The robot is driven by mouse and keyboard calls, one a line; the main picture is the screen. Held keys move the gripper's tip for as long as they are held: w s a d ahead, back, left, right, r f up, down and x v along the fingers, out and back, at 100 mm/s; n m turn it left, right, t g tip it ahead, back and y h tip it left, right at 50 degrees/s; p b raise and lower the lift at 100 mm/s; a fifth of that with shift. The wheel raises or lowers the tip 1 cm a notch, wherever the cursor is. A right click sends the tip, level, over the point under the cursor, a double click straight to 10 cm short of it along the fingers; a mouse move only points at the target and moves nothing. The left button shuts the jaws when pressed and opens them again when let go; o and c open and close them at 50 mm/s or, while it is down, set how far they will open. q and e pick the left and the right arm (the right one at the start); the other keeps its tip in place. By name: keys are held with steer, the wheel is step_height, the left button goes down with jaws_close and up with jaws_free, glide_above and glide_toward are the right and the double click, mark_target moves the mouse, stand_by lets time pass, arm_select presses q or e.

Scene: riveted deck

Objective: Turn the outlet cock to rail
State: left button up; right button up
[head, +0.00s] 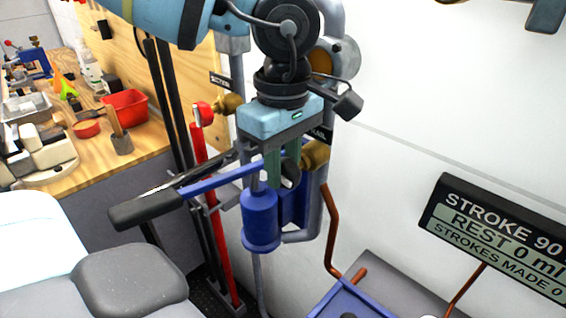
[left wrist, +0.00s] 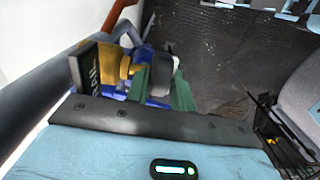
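The outlet cock is a brass fitting (head: 316,154) on the wall-side pipe, with a small dark RAIL plate (head: 321,133) above it. It also shows in the left wrist view as brass (left wrist: 112,62) beside the plate (left wrist: 88,70). My left gripper (head: 284,172) points down at the cock from above. Its two green fingers stand apart around the cock's dark, rounded handle (head: 291,173). The fingers (left wrist: 160,84) show on both sides of it in the left wrist view; contact is unclear. My right gripper's fingers do not show.
A blue pump (head: 261,220) with a long black-gripped lever (head: 147,208) stands just below. A red post (head: 209,205) and another brass fitting (head: 229,104) are to the left. A display reading REST 0 ml (head: 497,240) is at right. A cluttered workbench (head: 146,134) is left.

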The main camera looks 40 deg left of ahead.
mark_target(283, 163)
arm_select(q)
steer(key=c, duration=0.3)
steer(key=shift+f+h+b, duration=0.1)
steer(key=shift+h+b, duration=0.3)
steer(key=shift+h, duration=0.4)
steer(key=o, duration=1)
steer(key=shift+r, duration=0.4)
steer(key=r, duration=0.3)
steer(key=shift+s+d+b, duration=0.15)
steer(key=shift+s+b, duration=0.15)
steer(key=s+d, duration=0.2)
steer(key=s, duration=0.2)
steer(key=s+d+r+b, duration=0.1)
steer(key=s+d, duration=0.2)
steer(key=s, duration=0.1)
steer(key=s+d+b, duration=0.1)
steer(key=s+d, duration=0.2)
steer(key=s, duration=0.2)
steer(key=shift+r, duration=0.2)
